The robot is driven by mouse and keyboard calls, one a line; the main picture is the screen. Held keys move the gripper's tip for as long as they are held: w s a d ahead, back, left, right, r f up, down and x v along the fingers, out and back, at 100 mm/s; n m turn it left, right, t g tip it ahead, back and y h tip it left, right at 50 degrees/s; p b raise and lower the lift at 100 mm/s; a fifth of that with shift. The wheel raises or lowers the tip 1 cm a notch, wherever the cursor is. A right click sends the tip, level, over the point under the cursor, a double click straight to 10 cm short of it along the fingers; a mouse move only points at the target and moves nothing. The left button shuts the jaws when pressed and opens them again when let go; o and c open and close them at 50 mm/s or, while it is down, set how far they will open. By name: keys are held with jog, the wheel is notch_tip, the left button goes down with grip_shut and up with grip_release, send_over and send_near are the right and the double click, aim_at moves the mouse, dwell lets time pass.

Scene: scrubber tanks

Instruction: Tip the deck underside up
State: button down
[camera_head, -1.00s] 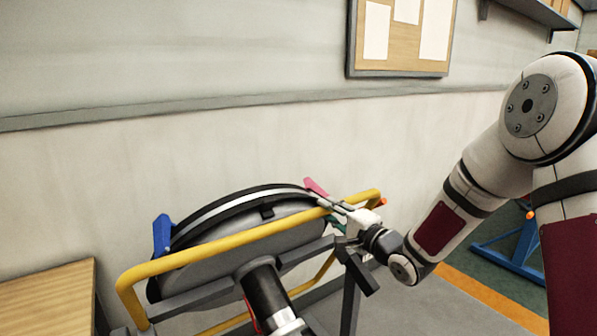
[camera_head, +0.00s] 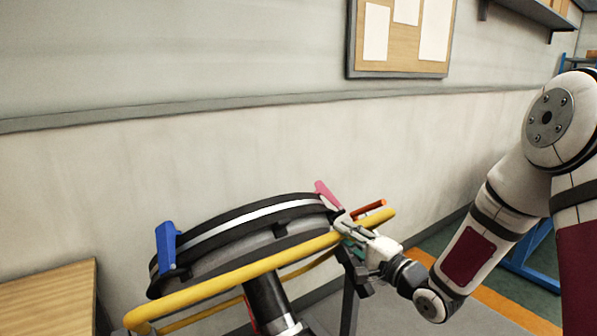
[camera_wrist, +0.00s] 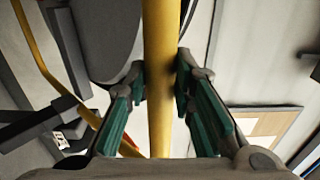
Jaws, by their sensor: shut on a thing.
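The deck (camera_head: 236,241) is a round grey and black body with a pale band, standing tilted on a frame in the head view. A yellow rail (camera_head: 235,273) loops along its near side. My gripper (camera_head: 352,229) is at the right end of the rail. In the wrist view, the yellow rail (camera_wrist: 161,60) runs between the green finger pads of my gripper (camera_wrist: 160,108), which is shut on it. The grey deck (camera_wrist: 102,40) shows left of the rail there. The far side of the deck is hidden.
A blue tab (camera_head: 166,246) and a pink tab (camera_head: 327,193) stick up at the deck's ends. A dark support post (camera_head: 268,298) stands below. A wooden top (camera_head: 45,300) is at left, with the wall (camera_head: 200,140) behind.

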jog(key=shift+s+d+f, duration=0.1)
jog(key=shift+s+f, duration=0.05)
jog(key=shift+f, duration=0.3)
jog(key=s+d+f+b, duration=0.1)
jog(key=s+d+f, duration=0.2)
jog(key=s+f, duration=0.1)
jog(key=shift+s+f, duration=0.15)
jog(key=shift+f, duration=0.15)
jog(key=s+d+f+b, duration=0.2)
jog(key=s+f+b, duration=0.1)
jog(key=f, duration=0.3)
jog(key=shift+s, duration=0.2)
jog(key=shift+r, duration=0.1)
notch_tip(320, 180, down, 7)
jog(key=s+d+b, duration=0.1)
jog(key=s+b, duration=0.1)
jog(key=b, duration=0.2)
jog(key=shift+d, duration=0.35)
jog(key=shift+s+r, duration=0.1)
jog(key=shift+r, duration=0.05)
